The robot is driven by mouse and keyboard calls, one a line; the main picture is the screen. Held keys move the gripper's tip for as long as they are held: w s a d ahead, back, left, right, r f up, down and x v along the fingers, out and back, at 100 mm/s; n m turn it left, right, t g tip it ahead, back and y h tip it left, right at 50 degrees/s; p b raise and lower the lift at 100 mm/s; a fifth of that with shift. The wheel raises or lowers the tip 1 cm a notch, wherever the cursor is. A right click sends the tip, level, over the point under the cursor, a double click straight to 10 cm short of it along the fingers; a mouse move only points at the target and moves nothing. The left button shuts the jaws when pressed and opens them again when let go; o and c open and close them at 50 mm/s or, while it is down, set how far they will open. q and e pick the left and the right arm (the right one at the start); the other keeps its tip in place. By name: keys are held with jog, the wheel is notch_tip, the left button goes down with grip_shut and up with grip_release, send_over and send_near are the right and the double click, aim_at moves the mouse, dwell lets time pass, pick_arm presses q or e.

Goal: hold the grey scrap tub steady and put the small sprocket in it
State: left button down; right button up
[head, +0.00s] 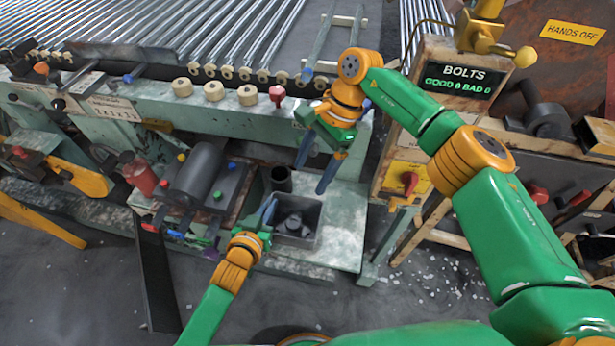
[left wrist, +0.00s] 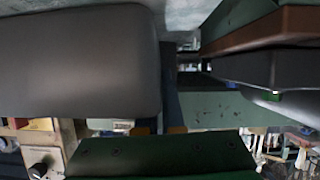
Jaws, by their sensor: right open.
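The grey scrap tub (head: 315,207) is a square open box set on the pale green bench top. A small grey lumpy piece (head: 292,222) lies inside it; it may be the small sprocket, but its teeth are not clear. My left gripper (head: 268,211) is at the tub's left wall, its blue fingers pointing up along it. Whether they are closed on the wall is not clear. My right gripper (head: 317,171) is open and empty above the tub's far side, fingers pointing down. In the left wrist view, a large grey surface fills the left and a dark finger (left wrist: 171,95) stands mid-frame.
A dark upright cylinder (head: 281,179) stands just behind the tub. A dark grey roller (head: 197,172) lies to the left among coloured knobs. The BOLTS sign post (head: 457,82) rises at right. Bench top right of the tub (head: 345,225) is clear.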

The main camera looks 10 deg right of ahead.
dwell(0.3)
pick_arm(q)
jog(key=c, duration=1)
grip_release()
jog(key=shift+o, duration=0.2)
